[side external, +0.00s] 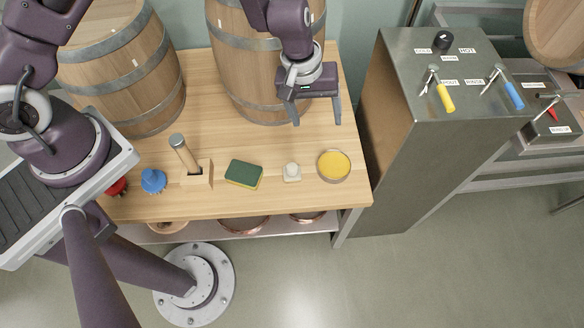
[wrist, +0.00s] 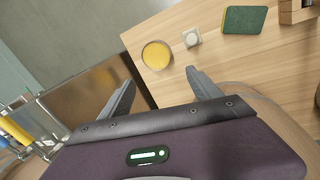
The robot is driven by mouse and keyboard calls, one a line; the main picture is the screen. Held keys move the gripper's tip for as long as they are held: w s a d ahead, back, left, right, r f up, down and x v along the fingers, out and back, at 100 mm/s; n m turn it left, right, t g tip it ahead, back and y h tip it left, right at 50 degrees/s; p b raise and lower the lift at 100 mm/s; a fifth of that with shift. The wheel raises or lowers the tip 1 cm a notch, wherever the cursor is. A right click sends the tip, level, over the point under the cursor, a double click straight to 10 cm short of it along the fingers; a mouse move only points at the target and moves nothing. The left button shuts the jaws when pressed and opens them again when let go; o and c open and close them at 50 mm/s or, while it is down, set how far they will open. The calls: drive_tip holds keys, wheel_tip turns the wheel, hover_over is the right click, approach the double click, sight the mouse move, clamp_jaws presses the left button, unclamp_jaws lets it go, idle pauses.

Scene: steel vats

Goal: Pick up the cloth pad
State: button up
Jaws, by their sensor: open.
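My gripper (side external: 316,120) is open and empty above the back right of the wooden table, in front of a barrel; its two fingers also show in the wrist view (wrist: 159,80). I cannot tell for sure which item is the cloth pad. A green pad with a yellow underside (side external: 244,173), like a scouring sponge, lies flat on the table; it also shows in the wrist view (wrist: 244,20). A small whitish square piece with a raised middle (side external: 292,173) lies to its right (wrist: 191,38). A round yellow-filled dish (side external: 334,166) sits near the right edge (wrist: 156,55). The gripper touches none of them.
A wooden block with an upright metal-headed tool (side external: 197,175) and a blue brush (side external: 153,181) stand left of the green pad. Barrels (side external: 125,75) line the back. A steel cabinet with taps (side external: 440,110) stands right of the table (side external: 225,207). The table's front middle has bare wood.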

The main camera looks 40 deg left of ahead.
drive_tip(key=s+f, duration=0.1)
drive_tip(key=f, duration=0.4)
drive_tip(key=s+a+f+n+g+y, duration=0.1)
drive_tip(key=s+f, duration=0.1)
drive_tip(key=f, duration=0.3)
drive_tip(key=s+a+f+n+y, duration=0.1)
drive_tip(key=s+f, duration=0.1)
drive_tip(key=f, duration=0.4)
wheel_tip(320, 180, down, 7)
drive_tip(key=shift+a+r, duration=0.1)
drive_tip(key=shift+r, duration=0.05)
clamp_jaws()
wheel_tip(320, 180, up, 9)
drive_tip(key=shift+r, duration=0.15)
wheel_tip(320, 180, up, 6)
drive_tip(key=w+d+f+m, duration=0.1)
drive_tip(key=w+d, duration=0.1)
wheel_tip(320, 180, up, 14)
drive_tip(key=m, duration=0.5)
hover_over(292, 170)
drive_tip(key=w+a, duration=0.3)
drive_tip(key=s+a+r+m, duration=0.2)
drive_tip(key=a+r, duration=0.4)
drive_tip(key=a, duration=0.1)
drive_tip(key=shift+a+r+m, duration=0.3)
drive_tip(key=shift+a+m, duration=0.05)
drive_tip(key=shift+m, duration=0.05)
